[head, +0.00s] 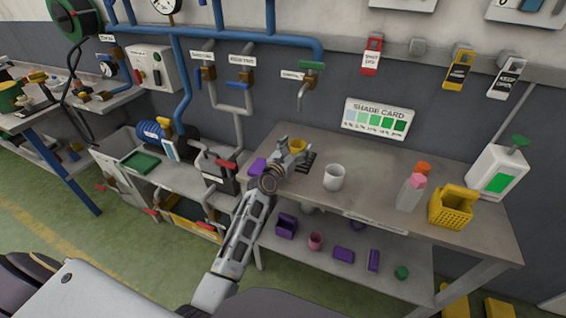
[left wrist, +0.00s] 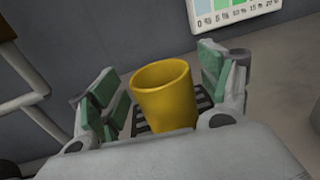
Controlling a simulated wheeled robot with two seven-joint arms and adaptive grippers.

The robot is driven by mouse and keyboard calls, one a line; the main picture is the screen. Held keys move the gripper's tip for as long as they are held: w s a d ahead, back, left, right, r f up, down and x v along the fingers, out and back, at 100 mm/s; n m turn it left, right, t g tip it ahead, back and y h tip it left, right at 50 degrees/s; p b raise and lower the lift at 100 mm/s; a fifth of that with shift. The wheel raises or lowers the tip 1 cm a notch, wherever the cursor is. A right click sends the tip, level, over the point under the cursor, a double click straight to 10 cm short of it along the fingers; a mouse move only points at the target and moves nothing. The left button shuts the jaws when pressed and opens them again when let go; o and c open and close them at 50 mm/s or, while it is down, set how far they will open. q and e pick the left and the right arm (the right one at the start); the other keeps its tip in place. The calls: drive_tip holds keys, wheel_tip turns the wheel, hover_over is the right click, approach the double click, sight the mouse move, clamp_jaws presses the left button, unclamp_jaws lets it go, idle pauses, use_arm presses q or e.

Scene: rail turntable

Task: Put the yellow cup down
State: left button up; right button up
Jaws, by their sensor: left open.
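The yellow cup (head: 298,146) is upright at the back left of the bench top, beside or on a dark slatted rack (head: 307,162). My left gripper (head: 290,154) reaches it from the front. In the left wrist view the yellow cup (left wrist: 165,98) stands between the two green-padded fingers, with gaps on both sides. The left gripper (left wrist: 160,78) is open around it and not clamping it. The slats of the rack show behind the cup; its base is hidden by the gripper body. My right gripper is not in view.
On the bench top (head: 385,185) stand a white cup (head: 334,177), a bottle with a pink cap (head: 410,192), an orange-topped item (head: 423,170) and a yellow basket (head: 453,207). The lower shelf (head: 330,268) holds several small items.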

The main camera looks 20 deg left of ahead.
use_arm(q)
drive_tip(key=shift+s+a, duration=0.25)
drive_tip(key=shift+s, duration=1.1)
drive_tip(key=shift+s+a, duration=0.2)
drive_tip(key=shift+s, duration=1.15)
drive_tip(key=shift+s+a, duration=0.15)
drive_tip(key=shift+s, duration=0.6)
drive_tip(key=shift+s+a, duration=0.1)
drive_tip(key=shift+s, duration=0.6)
drive_tip(key=shift+s+a, duration=0.15)
drive_tip(key=shift+s, duration=0.95)
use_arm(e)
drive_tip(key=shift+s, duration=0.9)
